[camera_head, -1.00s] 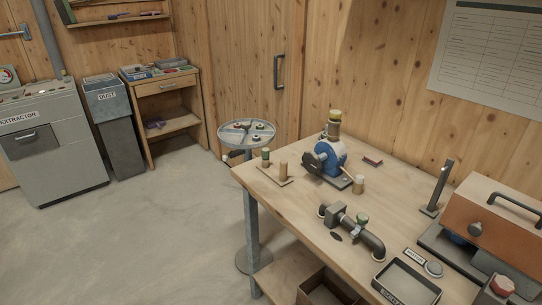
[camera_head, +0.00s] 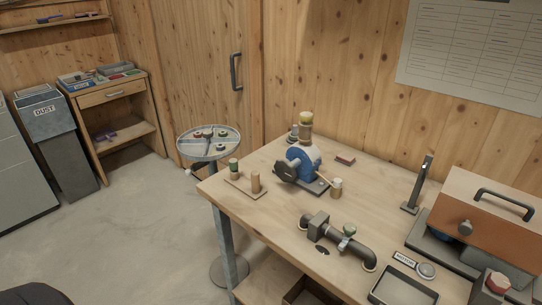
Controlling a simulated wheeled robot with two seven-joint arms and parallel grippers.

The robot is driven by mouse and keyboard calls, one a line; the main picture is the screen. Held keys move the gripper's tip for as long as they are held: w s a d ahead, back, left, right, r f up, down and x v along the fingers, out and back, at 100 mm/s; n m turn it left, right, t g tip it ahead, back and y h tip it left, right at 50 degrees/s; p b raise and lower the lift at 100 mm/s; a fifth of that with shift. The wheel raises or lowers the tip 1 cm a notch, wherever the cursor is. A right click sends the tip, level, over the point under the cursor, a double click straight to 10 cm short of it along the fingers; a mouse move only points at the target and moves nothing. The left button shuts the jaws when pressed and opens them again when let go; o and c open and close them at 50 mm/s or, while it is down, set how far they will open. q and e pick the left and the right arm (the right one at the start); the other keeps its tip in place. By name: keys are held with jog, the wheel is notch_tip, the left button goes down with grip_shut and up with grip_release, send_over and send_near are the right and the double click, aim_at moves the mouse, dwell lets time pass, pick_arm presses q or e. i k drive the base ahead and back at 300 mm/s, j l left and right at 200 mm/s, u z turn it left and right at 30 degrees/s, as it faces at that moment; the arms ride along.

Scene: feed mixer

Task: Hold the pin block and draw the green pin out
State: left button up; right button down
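A small flat wooden block (camera_head: 245,190) lies near the far left corner of the workbench. Two short upright pegs stand on it: one with a dark green top, which looks like the green pin (camera_head: 234,166), and a plain tan one (camera_head: 255,182). Both stand upright and nothing is touching them. I cannot see how deep the green one sits. Neither of my grippers shows in this view.
The workbench (camera_head: 278,220) carries a blue grinder-like machine (camera_head: 304,163), a dark pipe with a valve (camera_head: 345,244), a black tray (camera_head: 402,287) and an orange-brown lidded machine (camera_head: 485,225). A round stand (camera_head: 208,143) is just left of the bench. Floor at left is clear.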

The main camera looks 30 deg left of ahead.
aim_at(233, 164)
jog(key=i+j+z, duration=0.2)
jog(key=j, duration=0.65)
jog(key=j+z, duration=0.15)
jog(key=j, duration=0.7)
jog(key=i+j+z, duration=0.2)
jog(key=j, duration=0.65)
jog(key=j+u, duration=0.1)
jog(key=j, duration=0.35)
jog(key=k, duration=0.05)
